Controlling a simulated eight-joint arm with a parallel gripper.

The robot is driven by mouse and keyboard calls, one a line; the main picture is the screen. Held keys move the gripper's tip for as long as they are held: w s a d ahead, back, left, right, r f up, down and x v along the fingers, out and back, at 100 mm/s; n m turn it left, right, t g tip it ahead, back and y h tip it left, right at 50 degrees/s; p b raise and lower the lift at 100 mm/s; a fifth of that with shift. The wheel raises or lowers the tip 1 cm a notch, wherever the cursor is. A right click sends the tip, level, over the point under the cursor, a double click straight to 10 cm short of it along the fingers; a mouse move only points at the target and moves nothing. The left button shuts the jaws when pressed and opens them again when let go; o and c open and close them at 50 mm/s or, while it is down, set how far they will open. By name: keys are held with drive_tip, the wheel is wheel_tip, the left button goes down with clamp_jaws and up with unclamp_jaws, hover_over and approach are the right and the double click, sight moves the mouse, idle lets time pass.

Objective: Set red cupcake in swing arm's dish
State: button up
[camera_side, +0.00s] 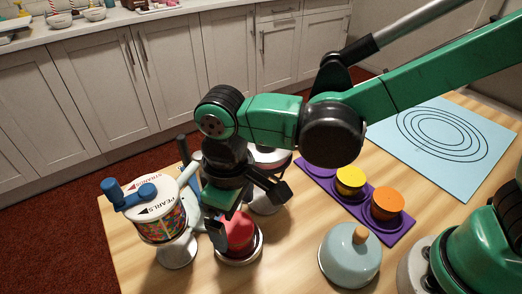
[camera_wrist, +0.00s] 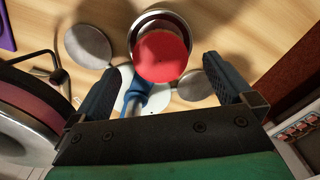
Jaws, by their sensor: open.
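The red cupcake (camera_side: 238,232) stands upright in a round dish with a metal rim (camera_side: 246,258), beside the dispenser. In the wrist view the cupcake's red top (camera_wrist: 161,57) lies between and just past my fingertips, inside the dark-lined metal rim (camera_wrist: 143,17). My gripper (camera_side: 243,212) is open above the cupcake, with a finger on either side; in the wrist view a gap shows between each finger and the cupcake (camera_wrist: 168,64). The cupcake's base and most of the swing arm under the dish are hidden.
A sprinkle dispenser (camera_side: 160,222) with a blue crank stands close on the left. A purple tray (camera_side: 357,208) holds yellow (camera_side: 350,181) and orange (camera_side: 386,204) cupcakes. A blue-grey dome (camera_side: 349,260) with a wooden knob stands front right. A blue mat (camera_side: 470,175) lies behind.

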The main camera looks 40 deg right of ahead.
wheel_tip(320, 180, up, 8)
idle(0.5)
wheel_tip(320, 180, up, 5)
hover_over(236, 227)
drive_tip(key=d+m+t, duration=0.1)
drive_tip(key=d, duration=0.3)
drive_tip(key=w+d+m+t, duration=0.1)
drive_tip(key=d, duration=0.2)
drive_tip(key=w+d+r+m+t+y, duration=0.1)
drive_tip(key=d, duration=0.3)
drive_tip(key=shift+d+m, duration=0.3)
drive_tip(key=s+d+f+m+t, duration=0.1)
drive_tip(key=d+m+t, duration=0.25)
drive_tip(key=d, duration=0.55)
wheel_tip(236, 227, down, 6)
drive_tip(key=h, duration=0.1)
drive_tip(key=shift+d+f+t, duration=0.2)
drive_tip(key=shift+t, duration=0.15)
